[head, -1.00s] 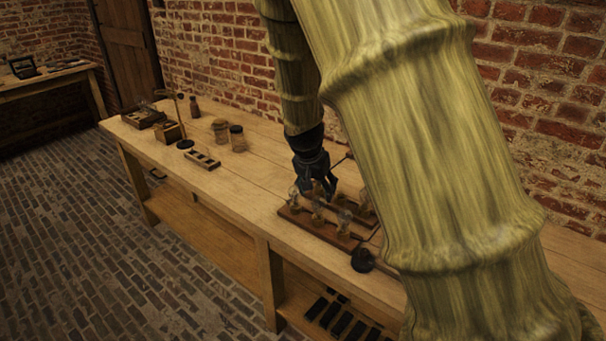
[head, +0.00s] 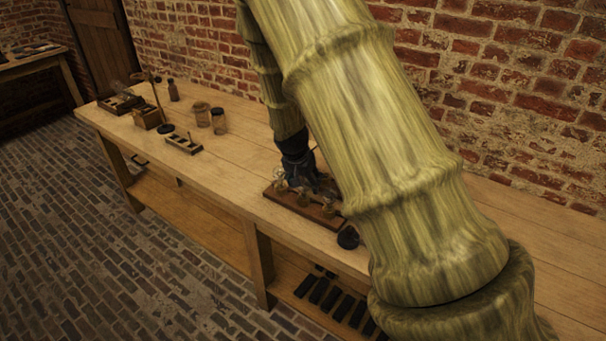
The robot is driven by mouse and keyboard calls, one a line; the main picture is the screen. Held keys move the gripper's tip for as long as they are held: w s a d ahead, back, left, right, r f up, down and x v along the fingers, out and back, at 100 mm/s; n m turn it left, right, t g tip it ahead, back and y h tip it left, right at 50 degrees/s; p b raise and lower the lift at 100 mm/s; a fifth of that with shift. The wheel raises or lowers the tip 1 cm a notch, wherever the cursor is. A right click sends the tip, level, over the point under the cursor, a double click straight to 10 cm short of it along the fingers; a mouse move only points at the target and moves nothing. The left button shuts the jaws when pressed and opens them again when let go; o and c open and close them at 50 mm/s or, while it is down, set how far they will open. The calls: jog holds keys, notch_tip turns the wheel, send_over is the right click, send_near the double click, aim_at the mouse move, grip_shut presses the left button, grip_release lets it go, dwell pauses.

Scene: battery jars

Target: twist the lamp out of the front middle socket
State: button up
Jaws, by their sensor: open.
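A wooden board with lamp sockets (head: 291,204) lies on the workbench, partly hidden by my arm. Small clear lamps stand along its front row; the left front lamp (head: 279,180) and the front middle lamp (head: 304,195) show, with another front lamp (head: 329,208) at the right. My gripper (head: 309,184) is dark and points down over the board, just behind the front row. It is open. I cannot tell whether its fingers touch any lamp. The back of the board is hidden behind my gripper and arm.
A round black object (head: 348,238) sits near the board's right front corner. Jars (head: 218,121), a small wooden rack (head: 183,144) and a stand (head: 158,105) are on the bench (head: 235,165) to the left. Bench is clear between them and the board. A brick wall stands behind.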

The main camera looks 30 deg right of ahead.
jog(key=shift+w+d+f, duration=0.1)
jog(key=shift+d+f, duration=0.15)
jog(key=shift+f, duration=0.3)
jog(key=c, duration=1.2)
jog(key=shift+o, duration=0.2)
jog(key=shift+a+n+t+y+p, duration=0.1)
jog(key=shift+n+t+y+p, duration=0.45)
jog(key=shift+n, duration=0.85)
jog(key=shift+w+a+n+t+y+p, duration=0.2)
jog(key=shift+n+p, duration=0.3)
jog(key=shift+n, duration=0.4)
jog(key=shift+w+a+n+t+y+p, duration=0.15)
jog(key=shift+n+p, duration=0.35)
jog(key=shift+n, duration=0.4)
jog(key=shift+s+d, duration=0.1)
jog(key=shift+n+y+p, duration=0.4)
jog(key=shift+n+p, duration=0.6)
jog(key=shift+n, duration=0.2)
jog(key=shift+n+p, duration=0.3)
jog(key=shift+n, duration=0.1)
